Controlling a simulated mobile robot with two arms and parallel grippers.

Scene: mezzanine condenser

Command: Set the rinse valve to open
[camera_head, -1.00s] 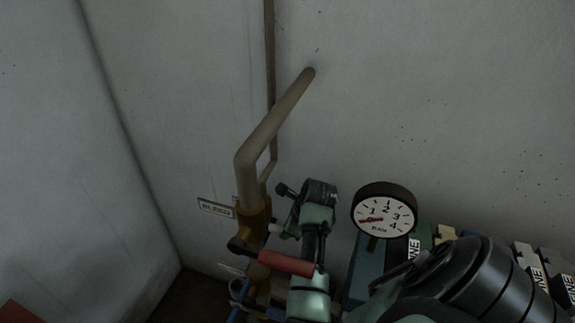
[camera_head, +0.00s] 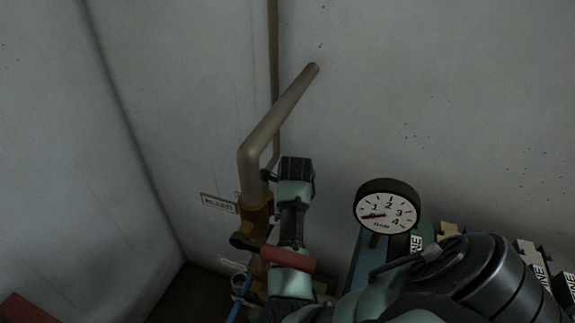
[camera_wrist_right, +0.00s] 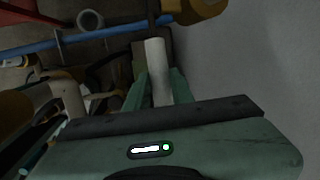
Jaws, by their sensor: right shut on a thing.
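My right gripper (camera_wrist_right: 157,85) is shut on a pale cylindrical handle (camera_wrist_right: 156,62) in the right wrist view; the handle stands between its green fingers. In the head view my right arm's wrist is beside the brass valve body (camera_head: 254,220), and its fingers are hidden. A red-gripped lever (camera_head: 288,259) extends right from this valve, across my arm. A plate reading BLEED (camera_head: 219,203) is on the wall beside it. A lower plate (camera_head: 233,266) is too small to read. I cannot tell which valve is the rinse valve. My left gripper is not in view.
A bent grey pipe (camera_head: 280,115) runs from the wall down to the brass valve. A round gauge (camera_head: 387,208) and several labelled blocks (camera_head: 447,231) stand to the right. A blue pipe (camera_wrist_right: 100,37) crosses the right wrist view. The wall above is clear.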

